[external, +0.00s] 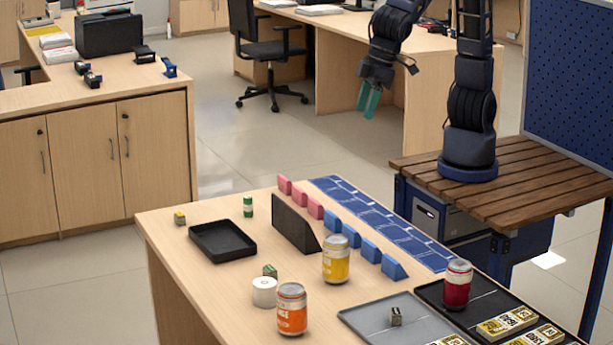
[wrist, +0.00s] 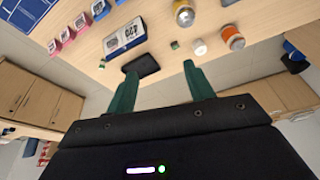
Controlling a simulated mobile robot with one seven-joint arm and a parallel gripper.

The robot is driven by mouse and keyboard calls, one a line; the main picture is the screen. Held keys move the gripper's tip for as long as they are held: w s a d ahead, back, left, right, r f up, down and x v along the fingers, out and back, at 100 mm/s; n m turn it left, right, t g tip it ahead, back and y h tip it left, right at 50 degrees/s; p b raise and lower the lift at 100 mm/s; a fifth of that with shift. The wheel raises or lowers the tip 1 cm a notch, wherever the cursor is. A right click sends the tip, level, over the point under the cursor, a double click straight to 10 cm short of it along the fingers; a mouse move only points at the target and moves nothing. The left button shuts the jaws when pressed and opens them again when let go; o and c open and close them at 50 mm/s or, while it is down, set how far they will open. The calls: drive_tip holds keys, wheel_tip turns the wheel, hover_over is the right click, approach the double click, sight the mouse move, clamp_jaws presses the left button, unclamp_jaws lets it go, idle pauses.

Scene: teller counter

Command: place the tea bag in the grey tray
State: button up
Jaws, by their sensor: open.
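The grey tray (external: 365,323) lies flat at the counter's front right, cut by the picture's lower edge. A small dark-and-pale block (external: 396,316) sits in it. I cannot tell for certain which item is the tea bag. Small candidates are a green-and-pale packet (external: 270,271) behind the white roll, also in the wrist view (wrist: 174,45), and a yellow-topped block (external: 180,218) at the counter's far left. My gripper (external: 368,101) is open and empty, raised beyond the counter's far edge, pointing down. Its teal fingers (wrist: 163,84) are spread in the wrist view, apart from everything.
An empty black tray (external: 222,241), green cylinder (external: 248,206), upright dark panel (external: 294,226), white roll (external: 264,291), orange can (external: 291,309) and yellow can (external: 336,259) stand on the counter. A red can (external: 457,284) and banknote bundles (external: 507,322) sit in another black tray at right.

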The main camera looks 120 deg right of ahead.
drive_tip(key=s+d+r+n, duration=0.1)
drive_tip(key=s+d+r, duration=0.5)
drive_tip(key=s+d, duration=0.6)
drive_tip(key=s+d+n, duration=0.1)
drive_tip(key=s+d, duration=0.1)
drive_tip(key=s, duration=0.4)
drive_tip(key=s+d+n+t, duration=0.1)
drive_tip(key=s+d, duration=0.2)
drive_tip(key=s, duration=0.4)
drive_tip(key=shift+s+d+f+y, duration=0.2)
drive_tip(key=shift+s+d+y, duration=0.1)
drive_tip(key=shift+d+y, duration=0.1)
